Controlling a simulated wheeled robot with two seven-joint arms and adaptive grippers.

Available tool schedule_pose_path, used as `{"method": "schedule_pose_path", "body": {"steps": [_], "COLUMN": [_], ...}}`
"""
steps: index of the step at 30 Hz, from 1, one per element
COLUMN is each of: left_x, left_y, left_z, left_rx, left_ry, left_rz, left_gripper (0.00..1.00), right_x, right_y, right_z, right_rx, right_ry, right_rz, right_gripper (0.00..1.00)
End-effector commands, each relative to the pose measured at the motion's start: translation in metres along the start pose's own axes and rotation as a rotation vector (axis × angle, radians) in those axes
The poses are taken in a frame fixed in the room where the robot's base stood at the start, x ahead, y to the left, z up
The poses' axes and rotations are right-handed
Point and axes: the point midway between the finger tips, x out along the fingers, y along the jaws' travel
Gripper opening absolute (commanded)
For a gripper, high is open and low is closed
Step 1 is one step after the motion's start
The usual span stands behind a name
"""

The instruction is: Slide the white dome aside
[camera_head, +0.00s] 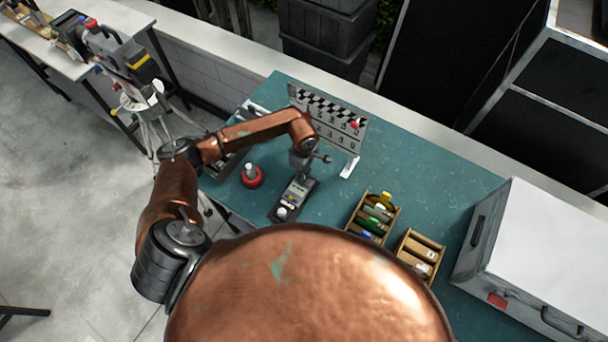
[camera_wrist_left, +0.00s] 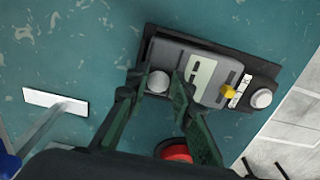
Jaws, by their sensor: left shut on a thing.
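A dark grey meter (camera_head: 295,198) with a pale display lies flat on the teal table; it also shows in the left wrist view (camera_wrist_left: 203,75). My right gripper is not in view.
A red-based object (camera_head: 251,176) stands left of the meter. A checkered slate (camera_head: 328,120) stands behind it on a white foot. Two wooden boxes (camera_head: 404,250) with small items and a large grey case (camera_head: 540,260) stand to the right. Bare table lies behind the boxes.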

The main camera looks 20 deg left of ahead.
Motion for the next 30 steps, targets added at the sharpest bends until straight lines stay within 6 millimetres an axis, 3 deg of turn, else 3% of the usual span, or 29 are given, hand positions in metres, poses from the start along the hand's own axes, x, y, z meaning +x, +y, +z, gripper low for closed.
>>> {"method": "schedule_pose_path", "body": {"steps": [5,18,26,30], "left_x": [0.000,0.000,0.002,0.001], "left_y": [0.000,0.000,0.001,0.000], "left_z": [0.000,0.001,0.032,0.035], "left_rx": [0.000,0.000,0.005,0.000], "left_ry": [0.000,0.000,-0.001,-0.002], "left_rz": [0.000,0.000,0.002,-0.001], "left_gripper": [0.00,0.00,0.00,0.00], "right_x": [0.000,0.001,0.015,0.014], "right_y": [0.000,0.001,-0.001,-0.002], "right_z": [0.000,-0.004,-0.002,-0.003], "right_rx": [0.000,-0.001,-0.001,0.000], "right_ry": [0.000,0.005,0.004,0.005], "right_rz": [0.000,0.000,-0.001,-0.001], "right_gripper": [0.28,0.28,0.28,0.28]}}
